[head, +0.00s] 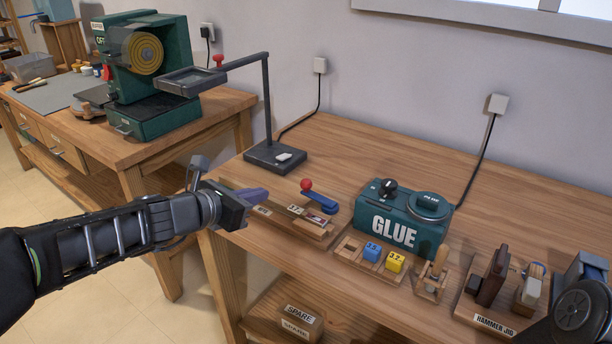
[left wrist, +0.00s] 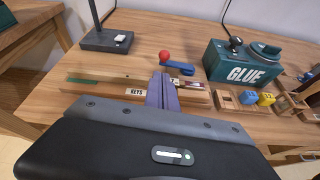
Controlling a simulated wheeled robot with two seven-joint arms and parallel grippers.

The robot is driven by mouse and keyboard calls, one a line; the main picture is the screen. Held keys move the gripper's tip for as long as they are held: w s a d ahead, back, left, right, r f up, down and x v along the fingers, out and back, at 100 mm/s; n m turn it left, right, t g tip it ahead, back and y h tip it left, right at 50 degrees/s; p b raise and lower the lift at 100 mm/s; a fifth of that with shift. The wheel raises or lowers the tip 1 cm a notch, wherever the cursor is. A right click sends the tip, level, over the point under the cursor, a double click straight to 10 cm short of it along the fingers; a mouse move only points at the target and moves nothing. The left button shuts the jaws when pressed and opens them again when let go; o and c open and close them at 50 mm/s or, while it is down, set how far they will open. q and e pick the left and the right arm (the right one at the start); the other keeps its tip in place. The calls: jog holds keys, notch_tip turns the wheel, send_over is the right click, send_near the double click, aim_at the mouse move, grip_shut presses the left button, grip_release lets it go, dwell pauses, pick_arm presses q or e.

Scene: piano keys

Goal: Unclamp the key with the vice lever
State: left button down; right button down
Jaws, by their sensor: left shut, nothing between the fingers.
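The vice lever (head: 321,203) is a blue bar with a red ball knob (head: 306,185) at its raised left end. It stands at the back edge of a long wooden key holder (head: 284,220) on the bench. A small dark red and pale piece (head: 317,219), perhaps the clamped key, lies just in front of the lever. My left gripper (head: 262,195) is shut and empty, its purple fingers over the holder, left of the lever. In the left wrist view, the fingers (left wrist: 162,90) hide part of the holder, and the lever (left wrist: 181,69) shows just beyond them. My right gripper's fingers are not visible.
A dark lamp-like stand (head: 274,156) is behind the holder. A green glue box (head: 398,218) and a tray with blue and yellow blocks (head: 371,258) stand to the right. The hammer jig (head: 487,312) is farther right. The bench behind the glue box is clear.

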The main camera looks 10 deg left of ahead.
aim_at(303, 184)
pick_arm(q)
jog(key=shift+s+d+r+n+h, duration=0.25)
jog(key=shift+s+d+n+h, duration=0.1)
jog(key=shift+n, duration=0.15)
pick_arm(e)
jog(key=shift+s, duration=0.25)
